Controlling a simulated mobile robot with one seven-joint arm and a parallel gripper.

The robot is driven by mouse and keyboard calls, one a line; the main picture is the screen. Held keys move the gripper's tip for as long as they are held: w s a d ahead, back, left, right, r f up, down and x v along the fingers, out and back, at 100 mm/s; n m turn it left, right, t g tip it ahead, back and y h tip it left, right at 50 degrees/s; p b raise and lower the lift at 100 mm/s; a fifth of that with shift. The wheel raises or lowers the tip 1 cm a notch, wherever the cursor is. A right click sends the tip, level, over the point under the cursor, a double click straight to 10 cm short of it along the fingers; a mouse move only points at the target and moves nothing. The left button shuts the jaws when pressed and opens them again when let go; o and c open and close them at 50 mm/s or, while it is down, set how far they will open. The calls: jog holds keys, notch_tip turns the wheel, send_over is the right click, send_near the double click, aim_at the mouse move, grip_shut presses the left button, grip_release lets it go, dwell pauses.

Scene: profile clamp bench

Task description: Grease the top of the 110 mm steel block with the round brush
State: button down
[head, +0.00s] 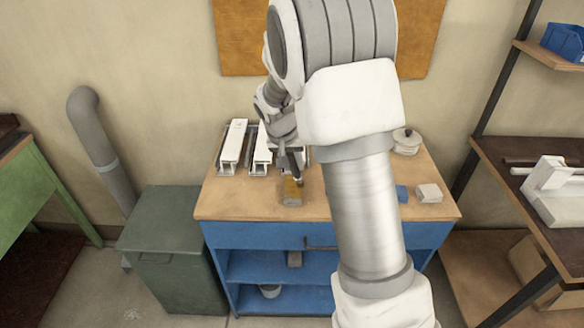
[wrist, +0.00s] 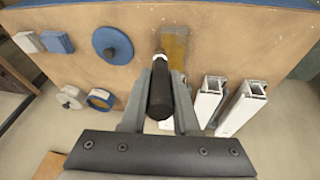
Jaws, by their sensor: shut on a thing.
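My gripper (wrist: 160,100) is shut on the round brush (wrist: 159,88), which shows a thick black handle and a pale ring at its far end. The bristles are hidden or too small to tell. The steel block (wrist: 175,44) lies just beyond the brush end near the bench's front edge, its top largely amber-yellow with a greyer part. In the head view the block (head: 291,191) sits on the bench just below my gripper (head: 297,168). The brush end is at or very close to the block; I cannot tell whether they touch.
White profiles (head: 232,145) stand at the back left of the wooden bench top (head: 235,200). A lidded pot (head: 406,139), a blue block (head: 402,194) and a grey block (head: 429,192) are at the right. The wrist view also shows a blue disc (wrist: 112,45).

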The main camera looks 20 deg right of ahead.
jog(key=shift+r+p, duration=1.35)
jog(key=shift+r, duration=1.25)
